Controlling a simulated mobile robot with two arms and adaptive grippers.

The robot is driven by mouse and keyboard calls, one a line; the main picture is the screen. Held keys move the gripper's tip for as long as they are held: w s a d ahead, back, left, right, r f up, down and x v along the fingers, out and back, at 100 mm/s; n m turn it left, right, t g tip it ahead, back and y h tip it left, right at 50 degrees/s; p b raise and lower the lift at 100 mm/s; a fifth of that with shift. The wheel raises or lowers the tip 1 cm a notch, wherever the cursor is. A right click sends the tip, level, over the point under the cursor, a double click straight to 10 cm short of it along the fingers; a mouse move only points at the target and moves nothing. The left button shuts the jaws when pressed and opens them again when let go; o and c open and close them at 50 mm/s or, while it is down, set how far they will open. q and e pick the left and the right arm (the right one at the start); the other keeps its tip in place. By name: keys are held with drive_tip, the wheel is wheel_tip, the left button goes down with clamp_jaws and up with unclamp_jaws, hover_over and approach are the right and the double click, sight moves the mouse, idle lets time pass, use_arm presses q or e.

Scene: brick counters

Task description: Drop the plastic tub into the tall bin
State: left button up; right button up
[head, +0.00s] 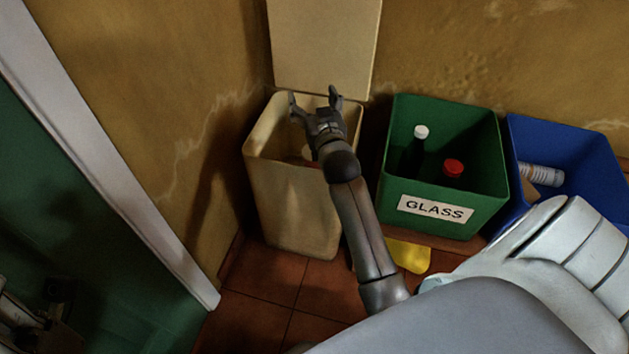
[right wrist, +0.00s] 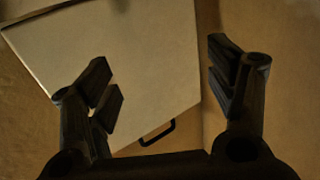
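The tall bin (head: 290,205) is cream and stands in the corner with its lid (head: 325,45) raised against the wall. My right gripper (head: 314,96) is over the bin's mouth, fingers pointing toward the lid. Its fingers are spread with nothing between them, as the right wrist view (right wrist: 160,78) also shows; the lid (right wrist: 125,65) fills the space beyond. A small pale and reddish patch shows inside the bin, partly hidden by my right arm; I cannot tell whether it is the plastic tub. Dark parts at the lower left seem to be my left gripper (head: 58,290), too dim to read.
A green GLASS bin (head: 440,160) holding bottles stands right of the tall bin. A blue bin (head: 590,160) with a white cylindrical item (head: 541,175) is farther right. A yellow item (head: 410,256) lies on the tiled floor. A white-edged green panel (head: 90,230) is at left.

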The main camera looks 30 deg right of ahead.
wheel_tip(320, 180, up, 10)
idle(0.7)
drive_tip(key=shift+f, duration=0.1)
idle(0.3)
